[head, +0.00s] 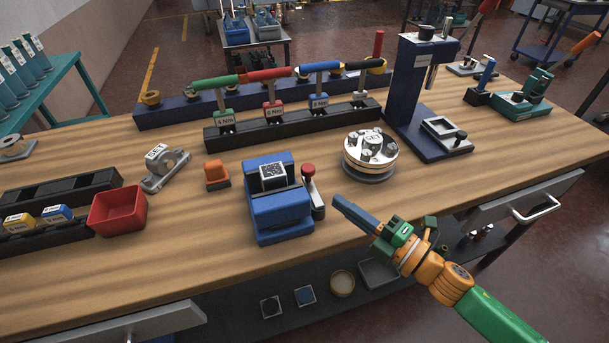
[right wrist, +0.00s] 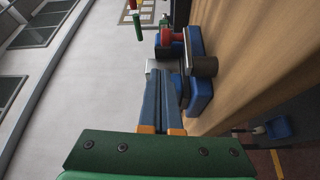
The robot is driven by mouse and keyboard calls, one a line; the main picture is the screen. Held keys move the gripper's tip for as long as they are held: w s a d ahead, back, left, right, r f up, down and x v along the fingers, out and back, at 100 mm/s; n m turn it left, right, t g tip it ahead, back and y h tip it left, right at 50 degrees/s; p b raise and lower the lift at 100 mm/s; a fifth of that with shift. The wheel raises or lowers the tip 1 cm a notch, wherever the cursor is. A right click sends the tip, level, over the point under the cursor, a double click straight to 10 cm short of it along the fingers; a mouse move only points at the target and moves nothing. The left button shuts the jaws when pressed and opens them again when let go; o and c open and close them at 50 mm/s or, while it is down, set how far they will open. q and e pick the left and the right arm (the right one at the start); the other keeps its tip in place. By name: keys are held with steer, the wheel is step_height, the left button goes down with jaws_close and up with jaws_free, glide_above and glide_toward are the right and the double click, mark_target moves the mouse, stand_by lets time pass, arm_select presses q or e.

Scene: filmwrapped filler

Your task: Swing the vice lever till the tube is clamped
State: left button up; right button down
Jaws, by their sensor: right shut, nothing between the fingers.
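The blue vice (head: 280,210) stands near the front edge of the bench. A block with a printed code label (head: 273,175) sits at its top between the jaws; I cannot make out a tube shape or whether it is gripped tight. The vice lever (head: 316,200) with a red knob (head: 308,169) stands on the vice's right side. My right gripper (head: 338,200) is shut and empty, its fingertips just right of the lever, apart from it in the head view. In the right wrist view the shut fingers (right wrist: 160,78) point toward the vice (right wrist: 195,85) and red knob (right wrist: 171,38). My left gripper is not in view.
A round metal fixture (head: 370,155) stands behind my right gripper. A red bin (head: 118,210) and an orange-topped block (head: 216,174) are left of the vice. A black rack with colored-handled tools (head: 290,127) lies behind. Bare wood lies between the vice and the bin.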

steer(key=p, duration=0.2)
glide_toward(292, 170)
steer(key=x, duration=0.5)
steer(key=shift+w+a+r, duration=0.1)
steer(key=shift+w+r, duration=0.05)
steer(key=shift+r, duration=0.05)
steer(key=shift+w+a+f, duration=0.1)
steer(key=shift+w+a, duration=0.3)
steer(key=shift+a, duration=0.05)
